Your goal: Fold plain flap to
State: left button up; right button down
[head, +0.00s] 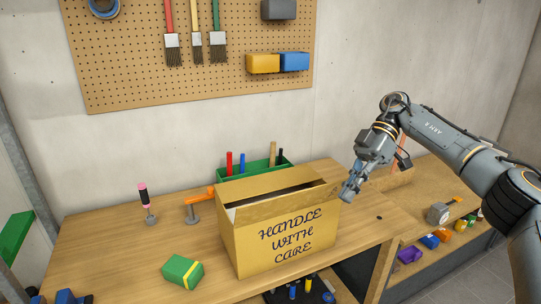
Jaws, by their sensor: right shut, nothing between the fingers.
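A cardboard box (285,240) lettered "HANDLE WITH CARE" stands on the wooden workbench. Its top is partly open, with a dark gap between a plain rear flap or panel (262,184) and a tan front strip (285,205). I cannot tell clearly which flaps are folded. My right gripper (347,193) is shut and empty, just beyond the box's upper right corner. It looks close to the box; whether it touches is unclear. My left gripper is not visible.
A green bin (229,172) with tools stands behind the box. An orange-handled hammer (192,205), a pink-handled tool (147,203) and a green-yellow block (182,271) are to its left. A lower shelf (440,205) with small items lies right. The bench between is mostly clear.

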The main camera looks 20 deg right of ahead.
aim_at(228, 192)
jog(key=i, duration=1.15)
